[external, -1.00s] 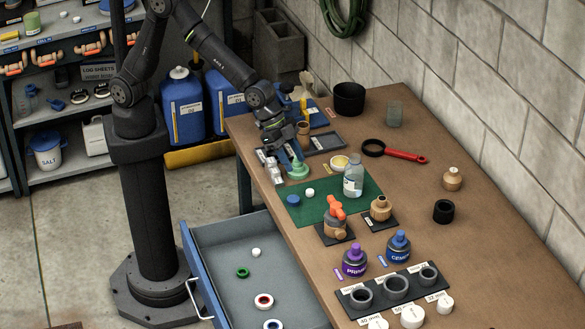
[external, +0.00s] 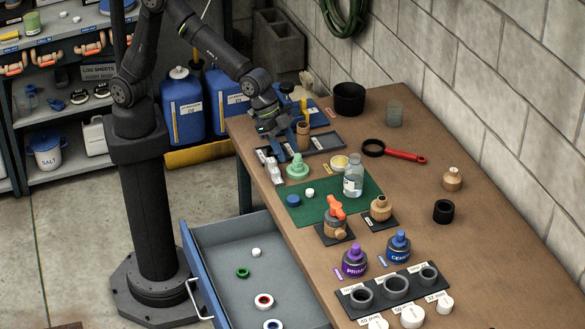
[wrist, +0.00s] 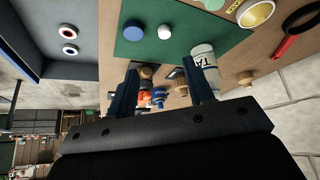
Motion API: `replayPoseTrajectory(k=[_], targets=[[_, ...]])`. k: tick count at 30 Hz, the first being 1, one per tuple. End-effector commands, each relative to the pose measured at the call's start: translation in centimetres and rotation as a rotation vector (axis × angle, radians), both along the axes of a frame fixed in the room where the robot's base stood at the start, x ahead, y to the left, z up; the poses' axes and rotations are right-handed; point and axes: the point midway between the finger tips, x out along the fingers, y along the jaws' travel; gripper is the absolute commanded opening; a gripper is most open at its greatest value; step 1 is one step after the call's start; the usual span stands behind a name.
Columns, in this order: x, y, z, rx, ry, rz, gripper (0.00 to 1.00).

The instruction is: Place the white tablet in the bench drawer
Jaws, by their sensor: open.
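A small white tablet (external: 310,193) lies on the green mat (external: 334,208), just right of a blue cap (external: 293,200). In the wrist view the white tablet (wrist: 165,32) and blue cap (wrist: 133,31) also lie side by side. A similar white round piece (external: 256,252) lies inside the open bench drawer (external: 226,234). My gripper (external: 284,150) is open and empty, raised above the back part of the bench, behind the green stepped piece (external: 298,167). In the wrist view its two fingers (wrist: 160,78) are spread with nothing between them.
A clear bottle (external: 353,180) stands on the mat right of the tablet. An orange-handled valve (external: 336,222) stands in front. The drawer also holds a green ring (external: 243,272) and red and blue rings. A red-handled tool (external: 404,155) lies farther right.

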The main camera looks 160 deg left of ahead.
Motion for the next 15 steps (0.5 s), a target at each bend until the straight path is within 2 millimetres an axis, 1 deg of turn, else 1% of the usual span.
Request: replayPoseTrajectory(k=[1, 3, 9, 12, 15], targets=[[0.6, -0.4, 0.7, -0.016, 0.012, 0.027, 0.48], [1.1, -0.8, 1.5, -0.043, 0.036, 0.088, 0.48], [1.8, -1.5, 3.9, -0.077, 0.093, 0.265, 0.48], [1.8, -1.7, 4.6, -0.08, 0.105, 0.322, 0.48], [1.9, -1.5, 4.3, -0.08, 0.113, 0.346, 0.48]])
